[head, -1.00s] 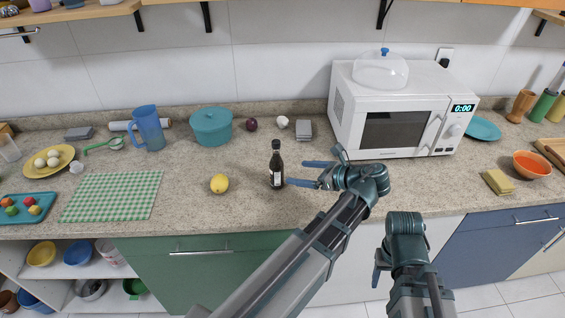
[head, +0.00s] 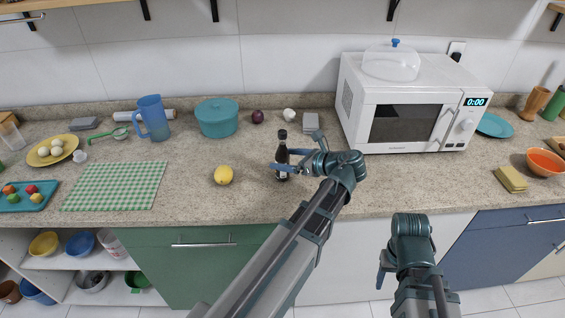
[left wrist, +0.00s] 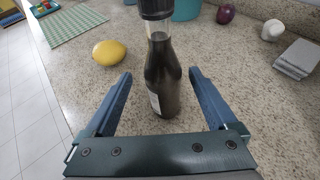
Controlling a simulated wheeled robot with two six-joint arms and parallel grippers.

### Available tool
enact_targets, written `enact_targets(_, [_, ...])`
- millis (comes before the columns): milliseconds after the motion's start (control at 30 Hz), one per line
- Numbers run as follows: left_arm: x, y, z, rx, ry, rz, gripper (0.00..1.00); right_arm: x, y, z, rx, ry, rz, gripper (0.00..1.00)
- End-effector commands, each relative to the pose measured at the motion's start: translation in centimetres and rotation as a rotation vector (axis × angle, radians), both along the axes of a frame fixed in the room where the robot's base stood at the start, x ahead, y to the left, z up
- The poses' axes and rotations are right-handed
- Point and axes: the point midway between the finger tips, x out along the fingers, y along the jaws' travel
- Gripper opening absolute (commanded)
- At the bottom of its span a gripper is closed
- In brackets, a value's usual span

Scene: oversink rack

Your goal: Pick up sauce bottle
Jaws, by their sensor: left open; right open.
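The dark sauce bottle (head: 282,150) with a black cap stands upright on the counter. In the left wrist view the bottle (left wrist: 163,75) stands between the two blue fingers, toward their tips, with a gap on each side. My left gripper (head: 285,160) is open around the bottle, reaching in from the right; it also shows in the left wrist view (left wrist: 158,88). My right gripper (head: 382,268) is low in front of the counter, away from the bottle and empty; its fingers are partly hidden.
A yellow lemon (head: 223,175) lies left of the bottle. A white microwave (head: 350,98) is at the right. The counter in front of the bottle is clear.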

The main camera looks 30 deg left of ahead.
Motion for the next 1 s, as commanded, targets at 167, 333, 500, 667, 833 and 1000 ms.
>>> enact_targets(167, [0.3, 0.8, -0.7, 0.000, 0.000, 0.000, 0.91, 0.0, 0.0, -0.7, 0.000, 0.000, 0.000, 0.57])
enact_targets(333, [0.9, 2.9, -2.0, 0.000, -0.001, 0.003, 0.91, 0.0, 0.0, -2.0, 0.000, 0.000, 0.000, 0.57])
enact_targets(500, [1.1, 4.5, -2.4, 0.000, -0.001, 0.001, 0.91, 0.0, 0.0, -2.4, 0.000, 0.000, 0.000, 0.57])
enact_targets(667, [1.1, 4.5, -2.3, 0.000, 0.000, 0.000, 0.91, 0.0, 0.0, -2.3, 0.000, 0.000, 0.000, 0.57])
enact_targets(833, [1.1, 4.5, -2.3, 0.000, 0.000, 0.000, 0.66, 0.0, 0.0, -2.3, 0.000, 0.000, 0.000, 0.57])
enact_targets(1000, [1.1, 4.5, -2.3, 0.000, 0.000, 0.000, 0.35, 0.0, 0.0, -2.3, 0.000, 0.000, 0.000, 0.57])
